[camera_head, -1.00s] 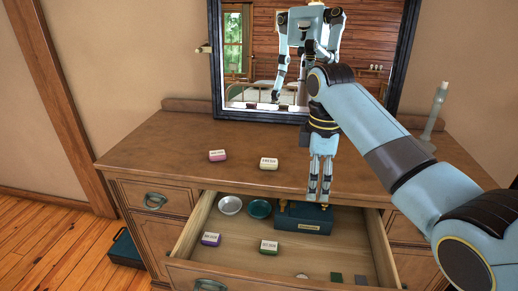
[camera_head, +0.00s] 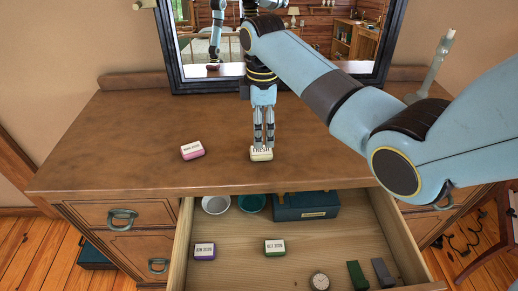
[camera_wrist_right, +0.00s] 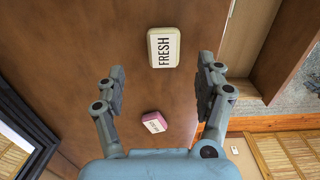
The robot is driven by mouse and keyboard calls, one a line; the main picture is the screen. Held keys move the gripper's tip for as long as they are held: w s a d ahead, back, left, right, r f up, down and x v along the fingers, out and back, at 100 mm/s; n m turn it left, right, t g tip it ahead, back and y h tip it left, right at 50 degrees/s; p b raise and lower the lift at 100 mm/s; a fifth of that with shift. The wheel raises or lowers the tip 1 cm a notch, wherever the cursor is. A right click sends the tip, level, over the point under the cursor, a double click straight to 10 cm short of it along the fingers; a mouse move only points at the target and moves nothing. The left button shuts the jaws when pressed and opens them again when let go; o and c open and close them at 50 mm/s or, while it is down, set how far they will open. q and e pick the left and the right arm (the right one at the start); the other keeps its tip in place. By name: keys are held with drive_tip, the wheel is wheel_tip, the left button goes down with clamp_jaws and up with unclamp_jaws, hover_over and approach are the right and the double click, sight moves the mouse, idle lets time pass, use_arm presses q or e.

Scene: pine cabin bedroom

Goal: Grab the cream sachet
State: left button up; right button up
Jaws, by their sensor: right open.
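The cream sachet (camera_head: 261,155), a small rounded block with a "FRESH" label, lies on the brown dresser top near its front edge. My right gripper (camera_head: 263,145) points down over it in the head view, fingers partly covering its top edge. In the right wrist view the cream sachet (camera_wrist_right: 164,48) shows whole, sideways between the lines of the two open fingers (camera_wrist_right: 161,72) and a little beyond their tips. The fingers are empty; contact cannot be told. My left gripper does not show directly.
A pink sachet (camera_head: 192,150) lies left of the cream one. The open drawer (camera_head: 318,236) below holds a purple sachet (camera_head: 204,251), a green sachet (camera_head: 275,247), bowls, a teal box (camera_head: 306,206) and small items. A mirror (camera_head: 165,45) stands behind. The dresser's left side is clear.

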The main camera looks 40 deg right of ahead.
sight(261, 150)
drive_tip(key=shift+f, duration=0.45)
drive_tip(key=f, duration=0.2)
drive_tip(key=f+p, duration=0.1)
drive_tip(key=f, duration=0.2)
drive_tip(key=shift+s+a+f, duration=0.1)
drive_tip(key=shift+s+a, duration=0.1)
drive_tip(key=shift+f, duration=0.15)
drive_tip(key=shift+c, duration=1.1)
drive_tip(key=c, duration=0.7)
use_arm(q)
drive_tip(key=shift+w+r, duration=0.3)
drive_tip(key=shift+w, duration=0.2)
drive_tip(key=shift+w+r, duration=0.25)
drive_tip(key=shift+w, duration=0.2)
use_arm(e)
drive_tip(key=shift+c, duration=0.6)
